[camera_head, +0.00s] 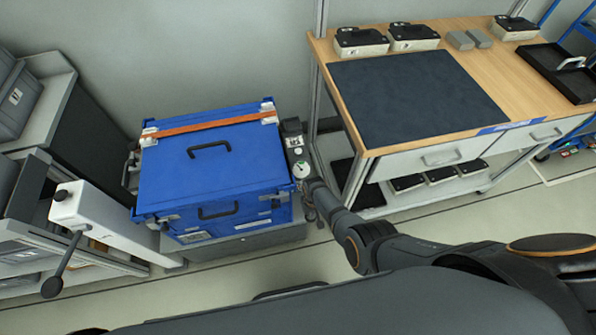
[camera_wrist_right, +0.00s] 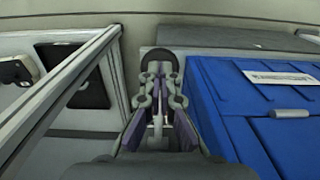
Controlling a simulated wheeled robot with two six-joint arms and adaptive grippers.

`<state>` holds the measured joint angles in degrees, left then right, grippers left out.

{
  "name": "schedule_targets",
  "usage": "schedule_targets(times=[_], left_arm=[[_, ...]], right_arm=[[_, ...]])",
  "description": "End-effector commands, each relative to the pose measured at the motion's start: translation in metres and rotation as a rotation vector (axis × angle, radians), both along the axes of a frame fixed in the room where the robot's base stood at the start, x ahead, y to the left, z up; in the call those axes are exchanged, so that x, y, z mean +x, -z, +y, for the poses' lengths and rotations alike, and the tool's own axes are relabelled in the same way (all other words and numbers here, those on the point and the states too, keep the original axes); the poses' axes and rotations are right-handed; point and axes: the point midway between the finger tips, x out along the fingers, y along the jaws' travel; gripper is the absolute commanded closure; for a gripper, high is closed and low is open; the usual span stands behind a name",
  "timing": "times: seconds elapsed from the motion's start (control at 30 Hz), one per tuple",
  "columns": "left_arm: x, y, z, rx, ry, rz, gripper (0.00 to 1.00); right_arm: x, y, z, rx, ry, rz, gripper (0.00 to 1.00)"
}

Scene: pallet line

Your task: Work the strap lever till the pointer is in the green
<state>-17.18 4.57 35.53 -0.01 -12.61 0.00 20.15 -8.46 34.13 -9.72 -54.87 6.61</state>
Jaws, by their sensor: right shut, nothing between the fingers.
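A large blue case (camera_head: 210,165) has an orange strap (camera_head: 208,126) across its lid. At its right side stands a narrow dark fitting with a small white-faced dial (camera_head: 300,168); its pointer and colours are too small to read. My right gripper (camera_head: 310,186) is low beside the fitting, partly hidden by its own wrist. In the wrist view its fingers (camera_wrist_right: 161,90) are close together, with a dark round knob (camera_wrist_right: 160,60) just past the tips; I cannot tell whether they touch it. The lever's shape is not clear. My left gripper is not in view.
A white post (camera_head: 115,225) with a black ball-ended handle (camera_head: 65,268) stands left of the case. A wooden-topped workbench (camera_head: 490,75) with a dark mat (camera_head: 415,95) stands at the right. Its frame is close to my right gripper. Grey shelving fills the far left.

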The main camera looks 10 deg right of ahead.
Motion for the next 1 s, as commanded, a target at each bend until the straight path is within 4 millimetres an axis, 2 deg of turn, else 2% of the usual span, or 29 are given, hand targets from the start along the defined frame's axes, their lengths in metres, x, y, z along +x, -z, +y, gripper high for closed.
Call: schedule_targets(times=[0.2,0.47,0.77,1.0], left_arm=[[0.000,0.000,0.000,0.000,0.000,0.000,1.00],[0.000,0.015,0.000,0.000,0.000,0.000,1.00],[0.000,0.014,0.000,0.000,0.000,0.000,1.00],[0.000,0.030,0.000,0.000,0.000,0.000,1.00]], right_arm=[[-0.001,0.001,0.000,0.000,0.000,0.002,1.00],[-0.002,0.017,0.000,0.000,0.000,0.002,1.00],[-0.002,0.016,0.000,0.000,0.000,0.002,1.00],[-0.002,0.032,0.000,0.000,0.000,0.002,1.00]])
